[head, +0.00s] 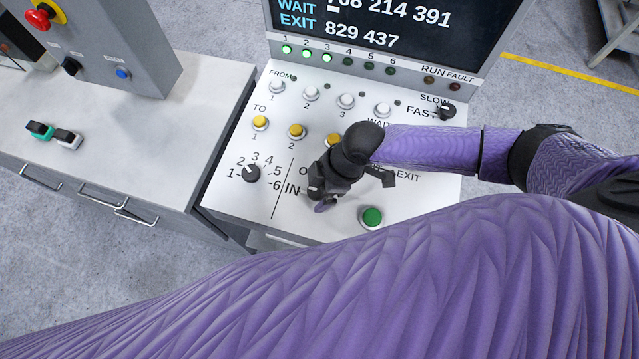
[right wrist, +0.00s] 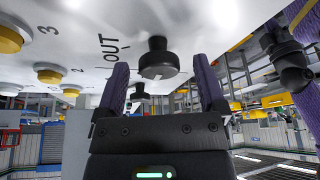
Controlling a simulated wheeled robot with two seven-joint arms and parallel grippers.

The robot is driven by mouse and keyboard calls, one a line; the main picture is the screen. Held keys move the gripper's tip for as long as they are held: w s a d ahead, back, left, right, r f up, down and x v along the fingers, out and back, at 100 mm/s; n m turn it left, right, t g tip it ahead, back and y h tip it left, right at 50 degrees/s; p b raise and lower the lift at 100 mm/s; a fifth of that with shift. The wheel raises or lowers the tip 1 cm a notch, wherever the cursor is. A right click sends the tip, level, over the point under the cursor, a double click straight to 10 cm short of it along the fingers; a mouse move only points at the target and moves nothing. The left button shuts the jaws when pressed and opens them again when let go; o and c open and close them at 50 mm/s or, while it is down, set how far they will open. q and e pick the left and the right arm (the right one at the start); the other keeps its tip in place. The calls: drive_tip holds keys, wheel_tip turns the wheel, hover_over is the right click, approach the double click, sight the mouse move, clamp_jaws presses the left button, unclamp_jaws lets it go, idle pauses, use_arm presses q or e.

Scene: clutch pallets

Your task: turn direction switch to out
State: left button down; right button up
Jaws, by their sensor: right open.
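The direction switch is a round black knob between the open fingers of my right gripper in the right wrist view (right wrist: 158,58), just below the printed word OUT (right wrist: 114,47). In the head view my right gripper (head: 326,190) is over the panel beside the IN label (head: 292,188) and hides most of the switch and the OUT label. The purple fingers stand apart on either side of the knob, with gaps visible; I cannot tell which way its pointer faces. My left gripper is not in view.
The six-position knob (head: 251,173) is left of my gripper, a green button (head: 372,217) lower right. Yellow TO buttons (head: 296,131) and white FROM buttons (head: 311,93) sit above. The SLOW/FAST knob (head: 446,111) is at upper right. The display (head: 390,30) stands behind.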

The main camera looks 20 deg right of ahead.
drive_tip(key=shift+s, duration=0.15)
drive_tip(key=shift+w, duration=0.2)
drive_tip(key=c, duration=0.4)
clamp_jaws()
drive_tip(key=shift+s+r+m+t+p, duration=0.1)
drive_tip(key=shift+r+m+t+p, duration=0.2)
drive_tip(key=shift+m+p, duration=0.6)
drive_tip(key=m+t+h+p, duration=0.1)
drive_tip(key=m+p, duration=0.3)
drive_tip(key=p, duration=0.1)
drive_tip(key=shift+s+a, duration=0.1)
drive_tip(key=m+t+p, duration=0.1)
drive_tip(key=m+p, duration=0.1)
drive_tip(key=m, duration=0.1)
drive_tip(key=shift+a+f+h+p, duration=0.1)
drive_tip(key=shift+h+p, duration=0.2)
drive_tip(key=shift+h, duration=0.1)
drive_tip(key=shift+f+m+t+h+p, duration=0.1)
drive_tip(key=shift+m+t+h+p, duration=0.4)
drive_tip(key=shift+m, duration=0.9)
